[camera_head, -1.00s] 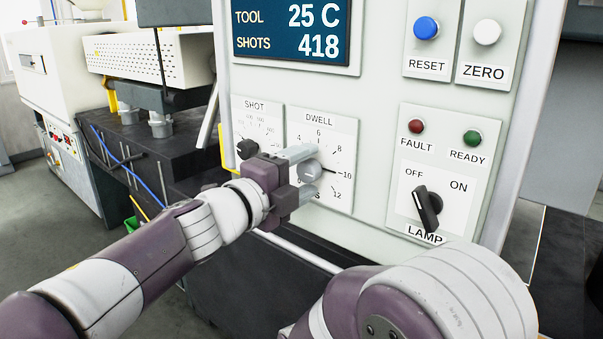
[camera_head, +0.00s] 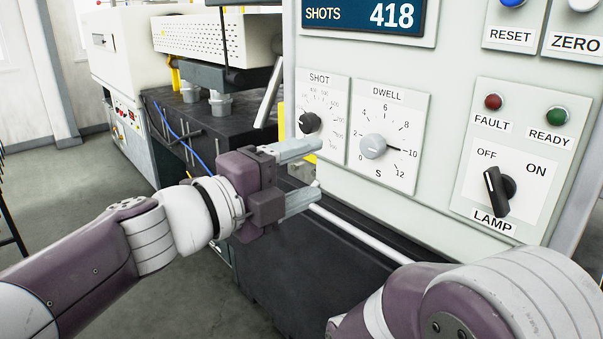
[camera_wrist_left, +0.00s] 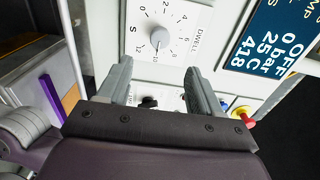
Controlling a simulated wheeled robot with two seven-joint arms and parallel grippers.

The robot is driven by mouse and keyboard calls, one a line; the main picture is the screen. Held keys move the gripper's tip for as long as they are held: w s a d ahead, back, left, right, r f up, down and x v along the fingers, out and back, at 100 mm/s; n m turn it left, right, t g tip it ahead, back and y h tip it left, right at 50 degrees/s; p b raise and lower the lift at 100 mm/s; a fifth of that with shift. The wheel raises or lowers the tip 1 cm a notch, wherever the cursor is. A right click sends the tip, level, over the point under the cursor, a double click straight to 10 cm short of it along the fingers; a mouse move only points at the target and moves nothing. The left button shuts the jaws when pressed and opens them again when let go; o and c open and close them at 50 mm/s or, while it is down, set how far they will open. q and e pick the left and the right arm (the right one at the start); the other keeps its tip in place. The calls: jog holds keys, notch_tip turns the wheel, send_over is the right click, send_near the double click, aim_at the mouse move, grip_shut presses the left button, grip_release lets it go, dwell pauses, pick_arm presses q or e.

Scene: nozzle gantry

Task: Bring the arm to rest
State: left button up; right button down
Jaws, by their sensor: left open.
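My left gripper (camera_head: 306,176) is open and empty in the head view, in front of and below the SHOT dial, clear of the panel. The grey DWELL knob (camera_head: 373,146) sits on its white plate to the right of the fingertips, its pointer near 10. In the left wrist view the DWELL knob (camera_wrist_left: 159,38) shows beyond and between the two open fingers, apart from them. A purple and white link of my other arm fills the lower right of the head view. My right gripper is out of view.
The light panel (camera_head: 455,60) carries a black SHOT knob (camera_head: 310,122), a black LAMP switch (camera_head: 497,190), FAULT and READY lamps, RESET and ZERO buttons. A display (camera_head: 362,14) reads SHOTS 418. A white rail (camera_head: 355,228) runs below. Open floor lies at left.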

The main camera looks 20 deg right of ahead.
pick_arm(q)
jog(key=w+a+f+n+t+y, duration=0.1)
jog(key=w+a+f+n+y, duration=0.2)
jog(key=a+f+n+y, duration=0.6)
jog(key=w+a+f+n+t+y, duration=0.2)
jog(key=w+a+f+n+y, duration=0.2)
jog(key=a+f+n, duration=0.75)
jog(key=s+a+f+n+g+y, duration=0.1)
jog(key=s+a+f+n+g, duration=0.3)
jog(key=s+f, duration=0.4)
jog(key=s+a+f+n+g+y, duration=0.2)
jog(key=s+a+f+n+g, duration=0.2)
jog(key=s+a+f+n, duration=0.3)
notch_tip(320, 180, down, 3)
jog(key=shift+s+a+f+g+y+p, duration=0.15)
jog(key=shift+s+a+g+y+p, duration=0.25)
jog(key=shift+s+a, duration=0.3)
jog(key=shift+w, duration=0.1)
